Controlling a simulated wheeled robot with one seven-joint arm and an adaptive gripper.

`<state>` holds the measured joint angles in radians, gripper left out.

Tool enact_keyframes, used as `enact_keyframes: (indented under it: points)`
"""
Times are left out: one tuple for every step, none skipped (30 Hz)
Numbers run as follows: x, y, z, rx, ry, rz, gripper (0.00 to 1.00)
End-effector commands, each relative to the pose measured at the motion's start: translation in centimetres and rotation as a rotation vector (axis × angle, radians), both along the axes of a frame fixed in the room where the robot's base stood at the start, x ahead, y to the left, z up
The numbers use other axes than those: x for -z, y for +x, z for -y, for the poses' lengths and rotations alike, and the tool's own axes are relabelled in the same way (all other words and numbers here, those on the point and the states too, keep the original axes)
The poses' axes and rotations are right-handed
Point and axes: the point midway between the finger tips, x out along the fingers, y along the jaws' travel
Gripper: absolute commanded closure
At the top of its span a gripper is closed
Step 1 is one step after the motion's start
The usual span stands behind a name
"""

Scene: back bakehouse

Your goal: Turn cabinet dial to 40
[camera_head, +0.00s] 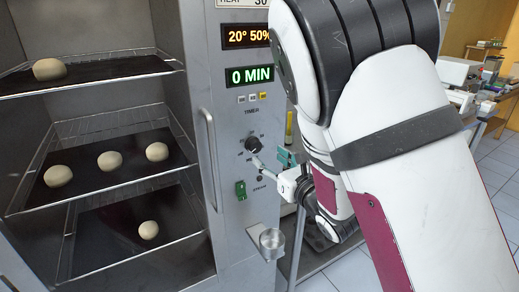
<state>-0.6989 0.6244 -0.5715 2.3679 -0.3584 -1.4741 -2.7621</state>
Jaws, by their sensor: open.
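The timer dial (253,146) is a small dark knob on the grey control panel (232,110) of the cabinet, under the word TIMER. Its scale marks are too small to read. The green display (249,75) above it reads 0 MIN. The orange display (246,36) reads 20° 50%. My gripper (260,166) is open, just below and slightly right of the dial. A light fingertip shows near the dial's lower edge; I cannot tell whether it touches. The rest of the gripper is partly hidden by my arm.
A long vertical handle (211,160) stands left of the panel. Dough balls (110,160) lie on dark trays inside the cabinet. A bench (485,105) stands right.

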Motion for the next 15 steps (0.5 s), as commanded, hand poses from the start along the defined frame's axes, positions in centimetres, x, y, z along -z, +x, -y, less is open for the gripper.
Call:
enact_keyframes:
  points:
    - [0.0, 0.8, -0.6, -0.002, -0.001, 0.001, 0.47]
    - [0.0, 1.3, -1.0, -0.003, 0.0, 0.001, 0.47]
    - [0.0, 1.9, -1.4, -0.001, -0.001, 0.001, 0.47]
    - [0.0, 2.4, -1.6, -0.001, -0.001, 0.002, 0.47]
    - [0.0, 2.8, -1.9, -0.001, -0.001, 0.001, 0.47]
    - [0.0, 3.3, -2.3, -0.001, -0.001, 0.001, 0.47]
    - [0.0, 3.7, -2.5, -0.001, 0.0, 0.0, 0.47]
    - [0.0, 4.0, -2.7, -0.001, 0.0, 0.0, 0.47]
    - [0.0, 4.4, -3.0, -0.001, 0.0, -0.001, 0.47]
    - [0.0, 4.7, -3.2, -0.001, 0.001, -0.001, 0.47]
    - [0.0, 4.9, -3.3, -0.001, 0.001, -0.001, 0.47]
    - [0.1, 5.1, -3.5, 0.0, 0.0, -0.001, 0.47]
    - [0.1, 5.3, -3.6, 0.0, 0.0, -0.001, 0.47]
    - [0.0, 5.4, -3.6, 0.001, 0.0, -0.001, 0.47]
    - [0.0, 5.6, -3.7, 0.001, 0.0, -0.001, 0.47]
